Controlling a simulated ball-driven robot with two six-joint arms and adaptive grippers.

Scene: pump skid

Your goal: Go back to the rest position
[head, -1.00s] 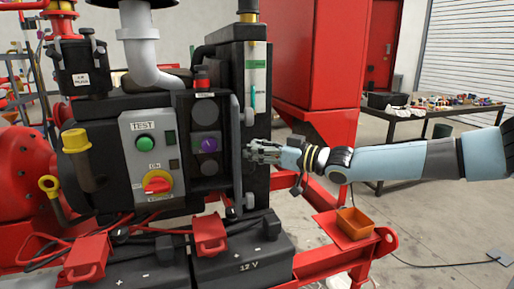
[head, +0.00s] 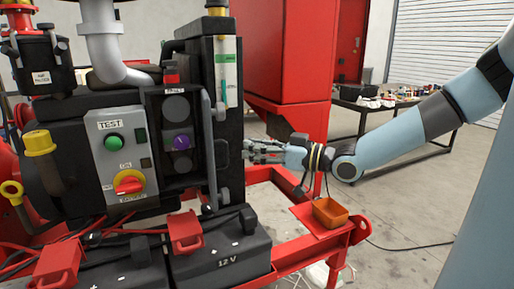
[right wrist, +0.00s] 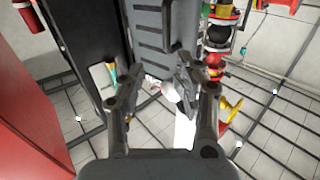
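My right gripper (head: 262,151) is at the right side of the black control cabinet (head: 229,135) in the head view. Its fingertips are close to the cabinet's right edge; whether they touch it cannot be told. In the right wrist view the two fingers (right wrist: 168,82) stand wide apart with nothing clearly held between them. A grey slotted part (right wrist: 160,28) lies beyond them. My right arm reaches down from the upper right. My left gripper does not show in either view.
The pump skid has a test panel (head: 121,150) with a green button and a red rotary switch (head: 129,183). A 12 V battery (head: 222,252) sits below. A red hopper (head: 285,60) stands behind; a table (head: 375,105) is farther back.

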